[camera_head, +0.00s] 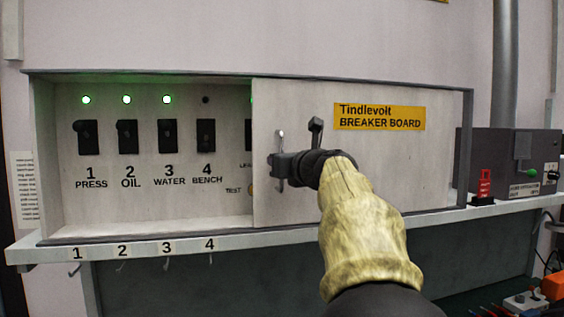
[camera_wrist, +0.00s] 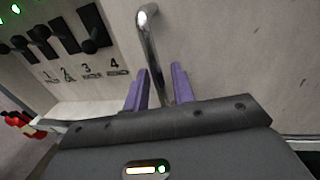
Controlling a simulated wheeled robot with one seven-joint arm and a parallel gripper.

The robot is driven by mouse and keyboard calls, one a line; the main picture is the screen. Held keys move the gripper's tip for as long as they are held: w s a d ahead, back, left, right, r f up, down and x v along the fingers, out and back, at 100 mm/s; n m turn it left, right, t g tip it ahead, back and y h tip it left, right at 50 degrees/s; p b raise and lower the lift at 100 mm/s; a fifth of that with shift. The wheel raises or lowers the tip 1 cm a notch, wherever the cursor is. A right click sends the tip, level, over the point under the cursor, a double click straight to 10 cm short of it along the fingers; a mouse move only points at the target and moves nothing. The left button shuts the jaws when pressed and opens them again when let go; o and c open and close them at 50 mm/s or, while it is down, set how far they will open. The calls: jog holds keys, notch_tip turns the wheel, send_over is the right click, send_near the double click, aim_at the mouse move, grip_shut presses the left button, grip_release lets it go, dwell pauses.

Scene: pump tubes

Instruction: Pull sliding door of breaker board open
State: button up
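The breaker board's sliding door (camera_head: 375,155) is a pale panel with a yellow "Tindlevolt BREAKER BOARD" label. It covers the right part of the board, and the left part is uncovered. A metal bar handle (camera_head: 280,139) stands upright near the door's left edge; it also shows in the wrist view (camera_wrist: 149,45). My gripper (camera_head: 285,165) is at the handle. In the wrist view its two purple fingers (camera_wrist: 159,88) stand on either side of the bar, with a gap visible on the right side, so they look open. The lower handle is partly hidden by the gripper.
Several black switches (camera_head: 127,136) with green lights sit in the uncovered left part. A shelf (camera_head: 130,243) with small hooks runs below the board. A grey box (camera_head: 512,160) and a red item (camera_head: 484,187) stand to the right of the board.

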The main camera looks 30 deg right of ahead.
jog(key=shift+s, duration=0.1)
jog(key=s+a+b, duration=0.2)
jog(key=s+b, duration=0.2)
jog(key=s, duration=1.3)
jog(key=shift+f, duration=0.1)
jog(key=w+a+f+n+g+y, duration=0.1)
jog(key=w+a+f+n+g, duration=0.3)
jog(key=f, duration=0.6)
jog(key=w+a+f+n+g+y, duration=0.1)
jog(key=w+a+f+n+g, duration=0.1)
jog(key=f+n, duration=0.6)
jog(key=w+a+f+n+g, duration=0.2)
jog(key=a+f+n, duration=0.1)
jog(key=f, duration=1)
jog(key=s+a+f+n+g, duration=0.2)
jog(key=s+a+f+n, duration=0.2)
jog(key=f+n, duration=0.3)
jog(key=s+a+f+n+g, duration=0.3)
jog(key=s+a+f+n, duration=0.1)
jog(key=f+n, duration=0.3)
jog(key=s+a+f+n+g, duration=0.2)
jog(key=s+a+f+n, duration=0.2)
jog(key=f+n, duration=0.4)
jog(key=shift+a+f, duration=0.5)
jog(key=shift+f, duration=0.45)
